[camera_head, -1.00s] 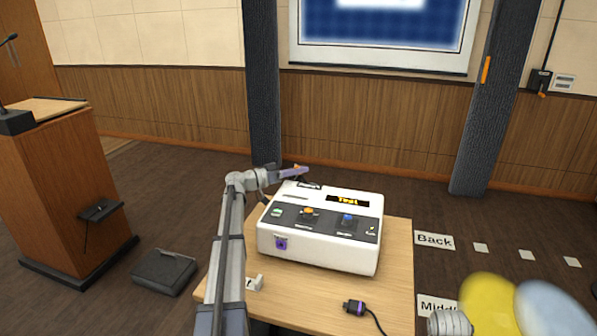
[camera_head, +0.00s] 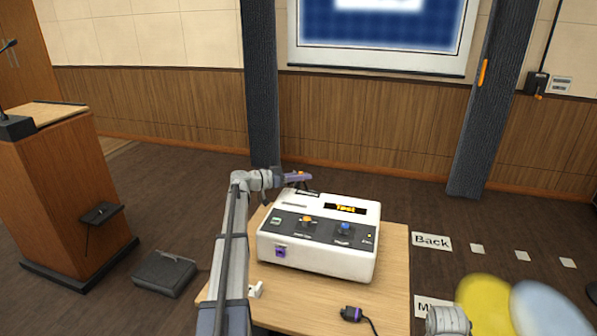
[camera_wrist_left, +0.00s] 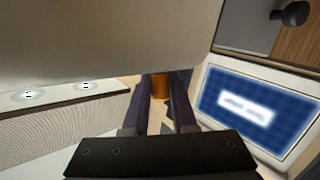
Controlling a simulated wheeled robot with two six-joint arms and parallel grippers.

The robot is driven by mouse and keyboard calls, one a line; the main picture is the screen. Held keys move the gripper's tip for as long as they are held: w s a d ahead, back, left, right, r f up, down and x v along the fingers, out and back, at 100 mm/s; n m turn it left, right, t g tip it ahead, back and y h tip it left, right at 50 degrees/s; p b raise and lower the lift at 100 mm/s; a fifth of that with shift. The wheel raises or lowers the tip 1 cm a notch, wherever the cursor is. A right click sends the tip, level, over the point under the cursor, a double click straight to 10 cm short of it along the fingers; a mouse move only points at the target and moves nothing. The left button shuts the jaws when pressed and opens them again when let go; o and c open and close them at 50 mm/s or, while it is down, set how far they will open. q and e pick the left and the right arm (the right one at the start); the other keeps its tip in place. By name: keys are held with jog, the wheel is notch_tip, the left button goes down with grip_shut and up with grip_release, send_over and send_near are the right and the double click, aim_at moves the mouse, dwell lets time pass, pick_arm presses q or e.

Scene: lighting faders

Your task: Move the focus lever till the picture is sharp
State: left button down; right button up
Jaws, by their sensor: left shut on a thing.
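The white projector box (camera_head: 318,262) stands on the small wooden table. Its top has an orange knob (camera_head: 306,220), a blue knob (camera_head: 344,227) and a lit display (camera_head: 345,209) reading "Test". My left gripper (camera_head: 299,176) is at the box's far left edge. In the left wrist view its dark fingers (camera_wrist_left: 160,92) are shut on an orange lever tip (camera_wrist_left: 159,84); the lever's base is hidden. The projected picture (camera_head: 382,22), blue with a white patch, looks soft-edged on the wall screen. My right gripper is not in view.
A wooden lectern (camera_head: 62,195) stands at the left, with a dark box (camera_head: 163,273) on the floor beside it. A dark cable plug (camera_head: 351,314) lies on the table's front (camera_head: 392,285). Blurred yellow and pale-blue shapes (camera_head: 488,305) fill the lower right.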

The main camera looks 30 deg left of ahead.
pick_arm(q)
jog(key=shift+d, duration=0.15)
jog(key=c, duration=0.7)
grip_release()
jog(key=shift+p+v, duration=0.7)
jog(key=shift+v, duration=3.2)
jog(key=shift+r, duration=0.15)
